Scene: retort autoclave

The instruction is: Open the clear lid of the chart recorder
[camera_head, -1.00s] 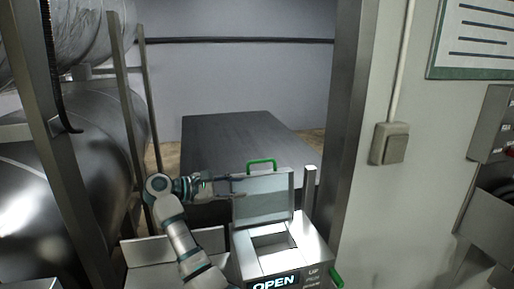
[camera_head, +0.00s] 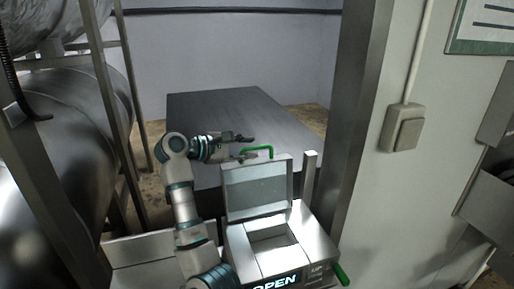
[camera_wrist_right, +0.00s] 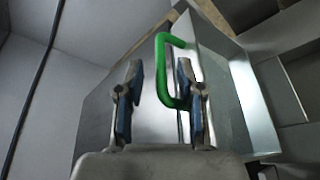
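The chart recorder (camera_head: 308,232) is a pale metal box with a square opening in its top and a lit "OPEN" display on its front. Its clear lid (camera_head: 258,188) stands upright at the back of the opening. A green handle (camera_head: 271,149) sits on the lid's top edge and shows large in the wrist view (camera_wrist_right: 164,70). My right gripper (camera_head: 250,147) is open by the handle, at the lid's upper left. In the wrist view its two fingers (camera_wrist_right: 160,66) are apart, with the handle ahead; contact cannot be told. My left gripper is not in view.
A dark flat table (camera_head: 235,110) lies behind the recorder. A metal post (camera_head: 352,110) and a wall with a switch box (camera_head: 403,128) stand to the right. Large metal cylinders (camera_head: 60,150) and uprights are on the left. A green knob (camera_head: 341,275) sticks out at the recorder's right.

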